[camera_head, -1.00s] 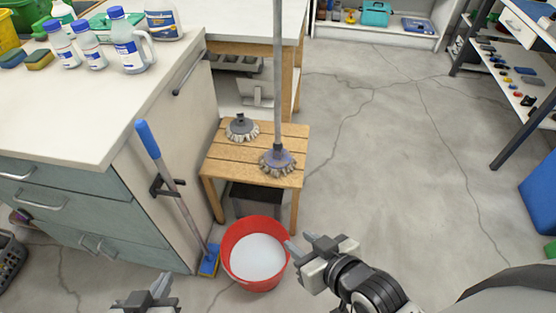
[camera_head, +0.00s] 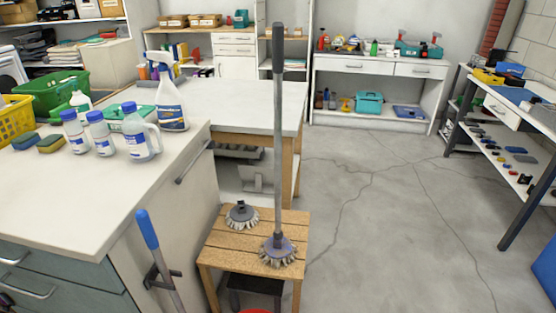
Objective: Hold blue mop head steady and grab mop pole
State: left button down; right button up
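A second, greyer mop head (camera_head: 241,214) lies on the same table, behind and to the left, with no pole. A blue-handled pole (camera_head: 147,230) leans beside the cabinet at the left; its lower end is out of view. Neither of my grippers shows in the head view now.
The wooden table (camera_head: 222,240) stands beside a white-topped cabinet (camera_head: 75,190) bearing bottles and sponges. Only the rim of a red bucket (camera_head: 256,311) shows at the bottom edge. A workbench (camera_head: 250,105) stands behind. Open floor (camera_head: 390,230) lies to the right.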

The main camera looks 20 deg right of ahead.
aim_at(277, 27)
jog(key=z, duration=2.1)
jog(key=i, duration=2.4)
jog(key=u, duration=3.55)
